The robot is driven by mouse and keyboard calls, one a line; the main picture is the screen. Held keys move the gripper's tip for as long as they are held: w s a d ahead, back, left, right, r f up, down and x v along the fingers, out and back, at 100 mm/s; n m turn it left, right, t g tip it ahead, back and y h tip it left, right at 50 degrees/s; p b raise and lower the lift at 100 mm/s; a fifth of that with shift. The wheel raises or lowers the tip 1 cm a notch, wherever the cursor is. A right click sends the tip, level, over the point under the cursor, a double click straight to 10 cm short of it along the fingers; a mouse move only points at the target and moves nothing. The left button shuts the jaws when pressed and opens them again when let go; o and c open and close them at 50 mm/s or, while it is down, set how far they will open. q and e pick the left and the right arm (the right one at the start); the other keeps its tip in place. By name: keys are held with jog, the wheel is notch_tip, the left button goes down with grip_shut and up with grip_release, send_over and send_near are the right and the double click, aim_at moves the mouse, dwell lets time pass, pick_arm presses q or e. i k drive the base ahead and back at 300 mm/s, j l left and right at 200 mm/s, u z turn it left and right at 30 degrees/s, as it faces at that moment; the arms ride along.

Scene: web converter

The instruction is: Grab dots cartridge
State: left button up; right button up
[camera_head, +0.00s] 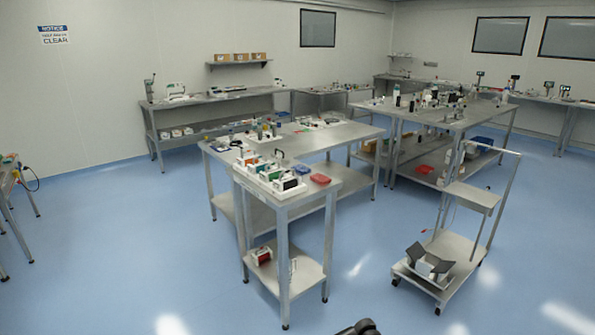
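Several small box-shaped cartridges (271,172) stand in a row on the front steel stand (318,187), near the middle of the view. They show white, green, orange and black faces. They are too small for me to tell which one is the dots cartridge. The nearest one has a black face (290,184). Neither gripper can be made out. Only a dark piece, probably part of me, shows at the bottom edge, well short of the stand.
A red and white item (263,256) sits on the stand's lower shelf. A larger steel table (340,138) adjoins behind. A wheeled cart (440,262) stands at right. Blue floor (130,240) is clear at left and in front.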

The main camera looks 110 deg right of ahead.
aim_at(267, 176)
jog(key=z, duration=2.6)
jog(key=i+j+z, duration=0.25)
jog(key=z, duration=0.2)
jog(key=i+j+z, duration=0.6)
jog(key=j+z, duration=0.25)
jog(key=i+j, duration=0.1)
jog(key=j, duration=0.1)
